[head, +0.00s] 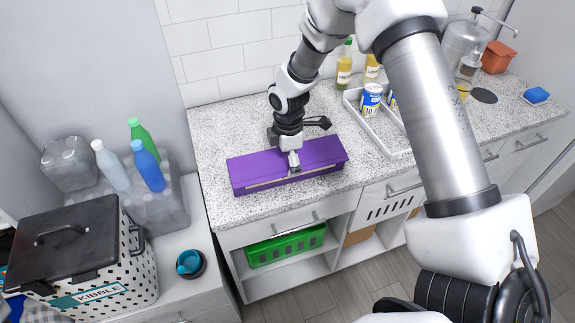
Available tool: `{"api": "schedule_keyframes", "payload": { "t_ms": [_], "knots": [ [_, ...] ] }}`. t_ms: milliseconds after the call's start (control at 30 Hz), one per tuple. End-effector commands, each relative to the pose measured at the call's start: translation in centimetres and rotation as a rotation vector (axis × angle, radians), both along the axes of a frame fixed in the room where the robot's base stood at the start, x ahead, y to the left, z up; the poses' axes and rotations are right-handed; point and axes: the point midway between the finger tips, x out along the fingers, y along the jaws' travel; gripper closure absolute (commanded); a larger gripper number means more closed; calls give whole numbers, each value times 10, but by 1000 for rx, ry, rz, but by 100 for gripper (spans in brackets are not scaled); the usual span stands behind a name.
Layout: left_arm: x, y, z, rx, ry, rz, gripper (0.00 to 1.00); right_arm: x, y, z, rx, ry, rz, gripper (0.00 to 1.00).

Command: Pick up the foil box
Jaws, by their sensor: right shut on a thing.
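The foil box, a long purple box (322,154), lies lengthwise along the front part of the speckled counter (222,128). My right gripper (294,162) reaches down over the middle of the box and is shut on it. One finger shows against the top and front of the box; the far side of the grip is hidden. I cannot tell whether the box is lifted off the counter. My left gripper is not in view.
A white tray (402,154) with cans (370,98) stands right of the box, with yellow bottles (344,66) behind. Counter left of the box is clear. A lower surface at left holds bottles (148,168) and a kibble bin (112,262). A green basket (285,246) sits below.

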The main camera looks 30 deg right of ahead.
Motion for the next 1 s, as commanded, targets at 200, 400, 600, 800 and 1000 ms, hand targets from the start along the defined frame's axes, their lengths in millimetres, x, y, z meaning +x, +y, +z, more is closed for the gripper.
{"api": "schedule_keyframes", "payload": {
  "t_ms": [200,400,600,800,1000],
  "knots": [
    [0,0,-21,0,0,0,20,-56,27,-7,1,34,0,71],
    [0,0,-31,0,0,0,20,-97,49,0,-1,34,1,100],
    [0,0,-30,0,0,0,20,-121,64,8,1,28,0,100],
    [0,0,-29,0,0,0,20,-128,68,10,1,25,-2,100],
    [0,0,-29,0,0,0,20,-127,67,10,1,23,-1,85]
  ]
}}
